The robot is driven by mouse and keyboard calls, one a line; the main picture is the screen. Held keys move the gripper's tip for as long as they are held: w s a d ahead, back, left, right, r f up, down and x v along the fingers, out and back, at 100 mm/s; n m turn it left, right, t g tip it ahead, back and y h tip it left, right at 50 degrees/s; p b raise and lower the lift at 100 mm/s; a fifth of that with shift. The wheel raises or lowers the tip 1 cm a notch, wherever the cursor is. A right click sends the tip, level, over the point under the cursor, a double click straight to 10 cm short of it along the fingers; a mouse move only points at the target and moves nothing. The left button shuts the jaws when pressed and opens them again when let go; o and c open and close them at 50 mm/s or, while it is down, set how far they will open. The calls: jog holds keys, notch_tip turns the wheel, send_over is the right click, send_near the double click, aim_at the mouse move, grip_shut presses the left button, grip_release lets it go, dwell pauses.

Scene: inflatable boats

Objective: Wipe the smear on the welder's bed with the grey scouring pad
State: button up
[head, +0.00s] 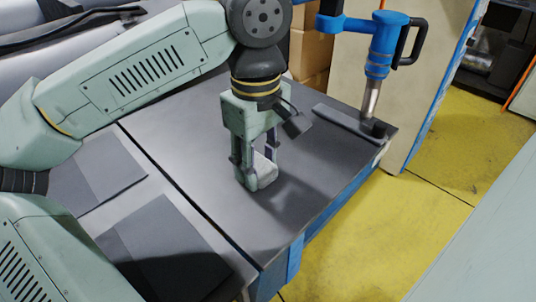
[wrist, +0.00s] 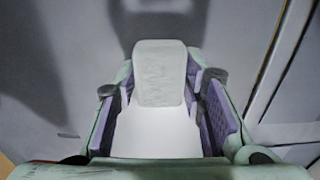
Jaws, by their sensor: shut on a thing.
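My gripper (head: 256,170) points down over the dark grey welder's bed (head: 197,128) and is shut on a pale grey block, the scouring pad (head: 266,172). In the wrist view the pad (wrist: 160,75) sits between the purple-lined fingers (wrist: 160,105) and sticks out past them. The pad is at or just above the bed; I cannot tell whether it touches. I cannot make out the smear clearly in either view; shadows of my arm lie on the bed.
A blue welding head with a metal nozzle (head: 371,98) stands over the bed's far right corner. Dark grey sheets (head: 165,245) lie at the near left. Cardboard boxes (head: 311,50) stand behind. Yellow floor (head: 385,225) lies beyond the bed's blue-trimmed right edge.

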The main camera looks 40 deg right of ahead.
jog(key=shift+a+f, duration=0.1)
jog(key=shift+a, duration=0.1)
jog(key=shift+r, duration=0.35)
jog(key=shift+r+p, duration=2.15)
jog(key=shift+r, duration=0.5)
jog(key=shift+r, duration=0.1)
jog(key=shift+r+p, duration=1.2)
jog(key=shift+r, duration=0.3)
